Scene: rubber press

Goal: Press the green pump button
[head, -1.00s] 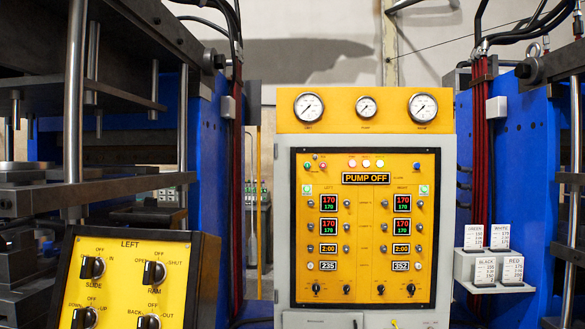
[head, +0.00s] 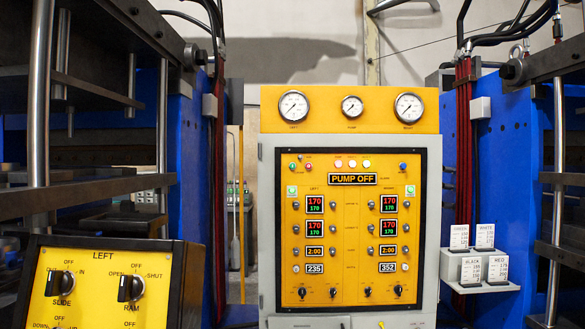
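The yellow control panel (head: 350,262) is set in a grey cabinet (head: 432,215) and faces me. Its display (head: 352,178) reads PUMP OFF. Neither of my grippers is in view.
A tilted yellow LEFT control box (head: 95,285) with black knobs stands at lower left. Blue press frames (head: 188,150) flank the cabinet. Three gauges (head: 352,107) top it. A white rack of labelled cards (head: 480,268) is at right. Nothing blocks the panel's front.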

